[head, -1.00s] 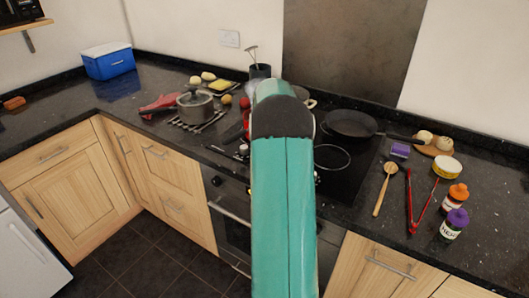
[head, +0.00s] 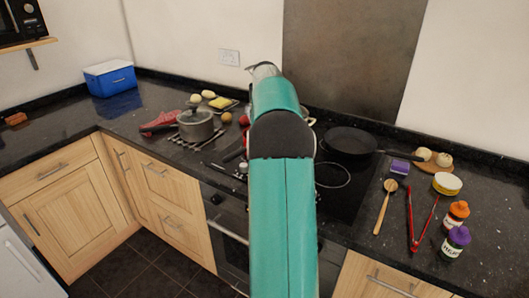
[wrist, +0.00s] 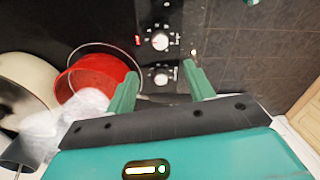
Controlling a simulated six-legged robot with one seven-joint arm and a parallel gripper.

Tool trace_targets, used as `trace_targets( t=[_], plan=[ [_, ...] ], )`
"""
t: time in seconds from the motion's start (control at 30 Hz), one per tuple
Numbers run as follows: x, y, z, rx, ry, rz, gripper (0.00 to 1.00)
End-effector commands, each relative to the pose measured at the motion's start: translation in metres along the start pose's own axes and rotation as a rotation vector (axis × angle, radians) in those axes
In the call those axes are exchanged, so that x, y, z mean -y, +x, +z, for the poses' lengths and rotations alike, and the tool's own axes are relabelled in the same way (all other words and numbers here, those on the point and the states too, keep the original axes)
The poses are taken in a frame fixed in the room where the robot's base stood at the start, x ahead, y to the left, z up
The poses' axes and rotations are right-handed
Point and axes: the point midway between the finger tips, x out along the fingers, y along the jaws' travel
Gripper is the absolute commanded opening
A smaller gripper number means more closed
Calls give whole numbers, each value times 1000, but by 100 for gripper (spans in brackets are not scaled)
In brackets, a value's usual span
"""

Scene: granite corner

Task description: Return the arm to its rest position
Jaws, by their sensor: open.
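My arm (head: 283,215) rises through the middle of the head view and hides the centre of the stove. My gripper is hidden behind it there. In the wrist view my gripper (wrist: 160,84) is open, its two green fingers apart with nothing between them. Beyond the fingers are the stove's control knobs (wrist: 160,41). A red pot (wrist: 90,78) is close beside the left finger; I cannot tell whether they touch.
A lidded pot (head: 196,124) stands left of my arm. A black pan (head: 350,141) sits on the hob at right. A wooden spoon (head: 382,210), red tongs (head: 411,220) and bottles (head: 455,242) lie or stand further right. A blue cooler (head: 110,78) is at back left.

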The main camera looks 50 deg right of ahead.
Motion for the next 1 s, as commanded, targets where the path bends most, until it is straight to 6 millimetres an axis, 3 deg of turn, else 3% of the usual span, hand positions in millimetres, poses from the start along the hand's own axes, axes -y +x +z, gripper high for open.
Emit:
trace_targets(
  t=[0.17,0.77,0.87,1.0],
  plan=[
    [0,-11,0,0,0,0,53],
    [2,-12,-1,0,0,1,53],
    [14,-20,-11,-4,4,12,53],
    [59,-42,-42,-20,20,54,53]
  ],
)
